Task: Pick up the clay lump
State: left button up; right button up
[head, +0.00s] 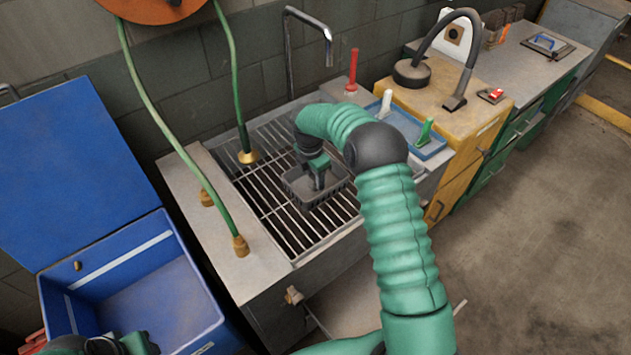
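I cannot make out a clay lump for certain in the head view. My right gripper (319,184) points down into a small dark grey basket (312,200) on the sink grate. The gripper covers part of the basket's inside, and anything between its fingertips is too small and dark to tell. Whether its fingers are open or shut does not show clearly. My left gripper (140,343) shows only partly at the bottom left edge, in front of the blue crate; its fingers cannot be read.
The metal grate (262,187) lies around the basket, with a tap (290,60) behind. Green hoses (160,115) hang at the left. An open blue crate (205,312) stands lower left. A blue tray (431,149) with brushes and a wooden box (485,118) stand at the right.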

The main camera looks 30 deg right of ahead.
grip_shut()
